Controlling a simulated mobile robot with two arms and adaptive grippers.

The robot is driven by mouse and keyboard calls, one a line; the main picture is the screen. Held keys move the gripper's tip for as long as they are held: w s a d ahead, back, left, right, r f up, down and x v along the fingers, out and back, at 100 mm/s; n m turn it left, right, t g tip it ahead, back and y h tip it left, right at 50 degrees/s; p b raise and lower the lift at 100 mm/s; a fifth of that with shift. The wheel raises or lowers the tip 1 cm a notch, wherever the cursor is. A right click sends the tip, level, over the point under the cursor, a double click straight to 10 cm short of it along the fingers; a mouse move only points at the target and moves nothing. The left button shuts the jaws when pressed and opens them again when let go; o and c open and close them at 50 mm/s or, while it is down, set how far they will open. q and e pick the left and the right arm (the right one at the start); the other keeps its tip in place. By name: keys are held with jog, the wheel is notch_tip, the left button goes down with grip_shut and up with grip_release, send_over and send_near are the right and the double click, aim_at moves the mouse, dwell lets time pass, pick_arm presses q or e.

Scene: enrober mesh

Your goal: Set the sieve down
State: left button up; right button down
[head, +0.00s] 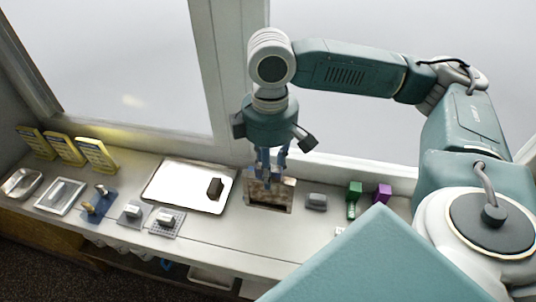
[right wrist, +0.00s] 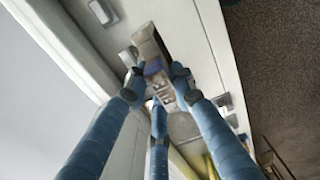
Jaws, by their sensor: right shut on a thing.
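My right gripper (head: 269,174) reaches down from above at the middle of the counter, its blue fingers closed on the upper edge of a square framed thing, which I take to be the sieve (head: 268,193). The sieve has a mottled brown-grey face and a dark opening on its near side. The right wrist view shows the fingers around the sieve (right wrist: 148,43), with part of it hidden behind them. I cannot tell whether the sieve touches the counter. My left gripper is not in view.
On the counter (head: 225,232), a white tray (head: 175,190) with a dark block (head: 215,187) lies to the left. A grey block (head: 316,201), a green block (head: 354,190) and a purple block (head: 382,193) stand to the right. Mesh squares, metal trays and yellow cards are further left.

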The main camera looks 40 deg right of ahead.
jog(key=shift+f, duration=3.35)
jog(key=c, duration=1.5)
grip_release()
jog(key=shift+o, duration=0.2)
